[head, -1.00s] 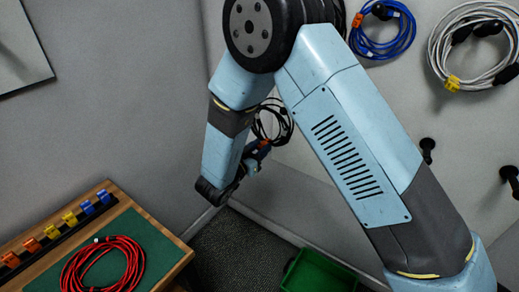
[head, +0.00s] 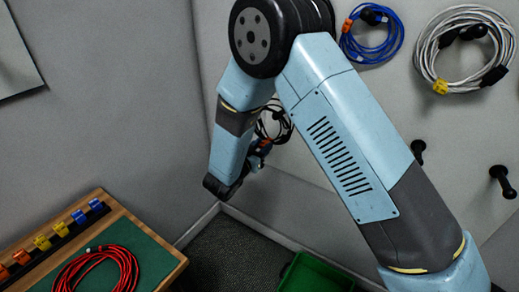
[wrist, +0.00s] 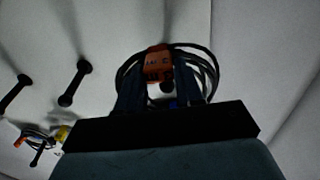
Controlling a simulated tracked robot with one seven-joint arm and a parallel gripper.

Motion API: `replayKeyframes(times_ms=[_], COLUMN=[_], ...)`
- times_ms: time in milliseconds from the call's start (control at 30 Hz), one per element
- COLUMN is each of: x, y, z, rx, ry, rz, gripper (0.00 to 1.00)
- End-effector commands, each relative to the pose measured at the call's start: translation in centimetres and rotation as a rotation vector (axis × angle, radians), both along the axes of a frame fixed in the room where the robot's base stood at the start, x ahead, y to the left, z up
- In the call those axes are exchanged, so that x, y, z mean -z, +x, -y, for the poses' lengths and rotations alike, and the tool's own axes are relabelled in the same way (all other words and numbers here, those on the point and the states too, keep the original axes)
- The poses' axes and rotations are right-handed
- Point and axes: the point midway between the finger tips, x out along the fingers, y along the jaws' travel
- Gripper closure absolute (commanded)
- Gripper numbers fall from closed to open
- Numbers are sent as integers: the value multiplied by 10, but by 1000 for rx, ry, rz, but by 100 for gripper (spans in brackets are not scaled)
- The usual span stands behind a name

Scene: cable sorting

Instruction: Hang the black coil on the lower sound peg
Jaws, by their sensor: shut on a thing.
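The black coil (head: 273,122) is held near the wall board, partly hidden behind my arm in the head view. In the wrist view the coil (wrist: 211,66) loops around and beyond the fingers, with an orange clip (wrist: 158,63) between them. My gripper (head: 260,150) is shut on the coil; its fingers also show in the wrist view (wrist: 160,85). Two bare black pegs stick out of the board to the right, one upper left (head: 417,152) and one lower right (head: 502,181). The coil is apart from both.
A blue coil (head: 371,50) and a white coil (head: 424,55) hang higher on the board. A bench (head: 160,262) with a red coil (head: 128,270) and a row of coloured clips stands at lower left. A green bin (head: 315,274) is on the floor below.

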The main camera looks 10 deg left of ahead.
Motion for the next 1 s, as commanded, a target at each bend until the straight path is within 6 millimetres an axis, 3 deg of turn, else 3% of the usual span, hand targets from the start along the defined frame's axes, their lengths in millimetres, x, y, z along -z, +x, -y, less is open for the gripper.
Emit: replayKeyframes(times_ms=[1000], x=[8], y=[54], z=[20], rx=[2], ry=[0], rz=[1], gripper=[100])
